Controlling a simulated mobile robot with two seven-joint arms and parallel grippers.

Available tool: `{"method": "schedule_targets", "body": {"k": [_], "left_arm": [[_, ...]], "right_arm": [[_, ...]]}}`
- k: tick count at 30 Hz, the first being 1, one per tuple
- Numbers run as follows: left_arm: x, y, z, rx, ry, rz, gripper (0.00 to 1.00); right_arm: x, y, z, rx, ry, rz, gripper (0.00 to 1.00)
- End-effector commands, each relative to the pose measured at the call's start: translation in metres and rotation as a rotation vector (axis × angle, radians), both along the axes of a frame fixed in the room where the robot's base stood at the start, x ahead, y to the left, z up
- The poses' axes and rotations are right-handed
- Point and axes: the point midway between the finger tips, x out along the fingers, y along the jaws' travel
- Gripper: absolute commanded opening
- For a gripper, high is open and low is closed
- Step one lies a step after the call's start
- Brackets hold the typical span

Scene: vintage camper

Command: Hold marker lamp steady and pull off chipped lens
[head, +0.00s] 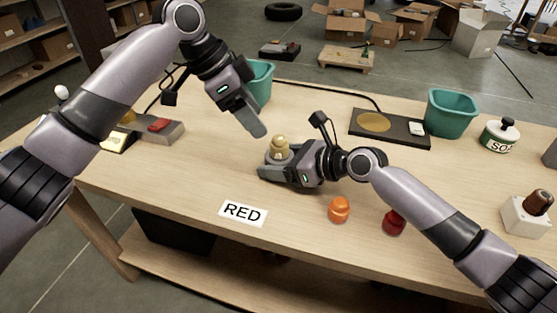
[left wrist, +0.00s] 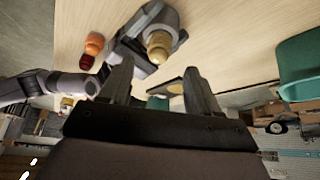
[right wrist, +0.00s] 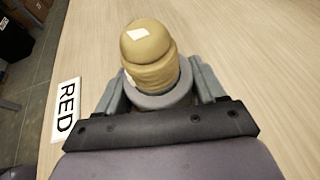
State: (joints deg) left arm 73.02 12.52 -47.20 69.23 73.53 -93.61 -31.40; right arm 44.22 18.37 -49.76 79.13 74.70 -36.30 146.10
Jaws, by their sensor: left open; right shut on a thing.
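The marker lamp has a yellowish domed lens (head: 280,144) with a pale chip mark, seated on a grey round base (head: 275,157). The lens (right wrist: 149,55) and base (right wrist: 160,101) show large in the right wrist view. My right gripper (head: 268,173) is shut on the grey base, one finger on each side. My left gripper (head: 256,130) is open and empty, above and left of the lamp, apart from it. In the left wrist view the lens (left wrist: 159,45) lies beyond the open fingers (left wrist: 158,85). An orange lens (head: 339,209) and a red lens (head: 394,222) stand on the table.
A white RED label (head: 243,212) lies near the front edge. Teal bins (head: 450,113) (head: 260,82), a dark plate with a gold disc (head: 389,128), a SOLV-like jar (head: 499,135) and a white block with a brown top (head: 528,213) stand around.

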Motion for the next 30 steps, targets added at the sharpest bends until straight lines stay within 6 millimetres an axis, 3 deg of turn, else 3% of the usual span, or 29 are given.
{"method": "schedule_targets", "body": {"k": [18,30], "left_arm": [[0.007,-0.033,-0.061,-0.001,0.002,-0.002,0.62],[0.008,-0.037,-0.069,-0.001,-0.001,-0.002,0.62]], "right_arm": [[0.000,0.000,0.000,0.001,-0.001,-0.001,0.29],[0.000,0.000,0.001,0.001,-0.001,-0.001,0.29]]}}
